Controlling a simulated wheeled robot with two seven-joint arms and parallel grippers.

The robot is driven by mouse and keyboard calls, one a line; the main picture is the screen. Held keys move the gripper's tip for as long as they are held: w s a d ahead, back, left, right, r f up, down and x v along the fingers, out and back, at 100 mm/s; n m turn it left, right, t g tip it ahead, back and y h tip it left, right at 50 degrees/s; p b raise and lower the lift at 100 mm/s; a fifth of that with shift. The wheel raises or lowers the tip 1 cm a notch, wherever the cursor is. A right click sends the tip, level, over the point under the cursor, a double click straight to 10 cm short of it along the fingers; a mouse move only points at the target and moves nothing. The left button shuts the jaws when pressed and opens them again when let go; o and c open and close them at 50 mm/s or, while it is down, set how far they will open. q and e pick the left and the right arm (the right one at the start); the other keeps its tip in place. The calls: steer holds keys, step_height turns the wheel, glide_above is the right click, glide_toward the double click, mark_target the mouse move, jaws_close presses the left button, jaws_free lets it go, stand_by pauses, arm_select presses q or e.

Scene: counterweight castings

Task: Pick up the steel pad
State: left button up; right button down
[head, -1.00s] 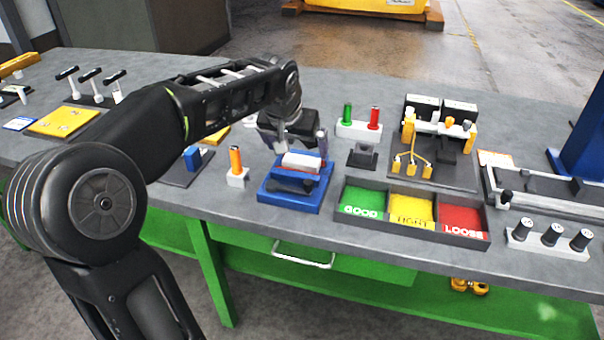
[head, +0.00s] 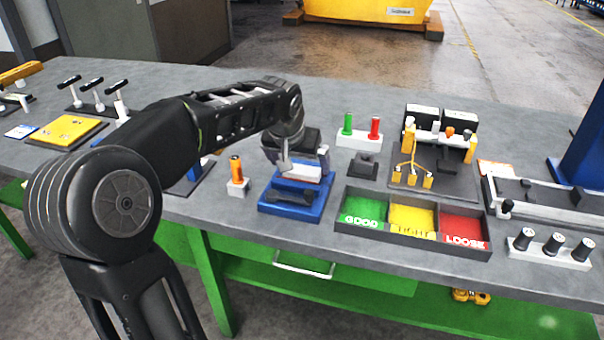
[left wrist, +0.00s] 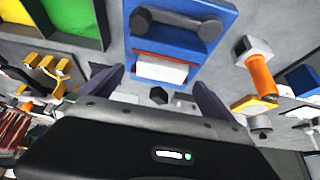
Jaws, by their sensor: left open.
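The steel pad appears to be the pale, light grey block (head: 303,172) at the back of a blue fixture (head: 270,207). In the left wrist view the pale block (left wrist: 160,70) sits on the blue fixture (left wrist: 145,55), with a red edge beside it. My left gripper (head: 305,162) is open over the back of the fixture, one finger to each side of the block. In the left wrist view the left gripper's fingers (left wrist: 157,84) flank the block with gaps. I cannot tell if they touch it. My right gripper is out of view.
A dark dumbbell-shaped bar (head: 292,196) lies at the front of the fixture. An orange-topped holder (head: 237,178) stands close left. A three-part GOOD/LIGHT/LOOSE tray (head: 410,240) is at right, and a dark block (head: 363,166) and a red-and-green holder (head: 358,138) stand behind.

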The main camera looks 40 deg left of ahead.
mark_target(302, 170)
arm_select(q)
steer(key=x, duration=0.5)
steer(key=shift+w+a+p, duration=0.1)
steer(key=shift+a+p, duration=0.1)
steer(key=shift+p, duration=0.2)
steer(key=shift+c, duration=0.6)
steer(key=shift+r, duration=0.1)
steer(key=c, duration=1.9)
steer(key=shift+r, duration=0.1)
step_height(302, 170, up, 10)
steer(key=shift+f, duration=0.1)
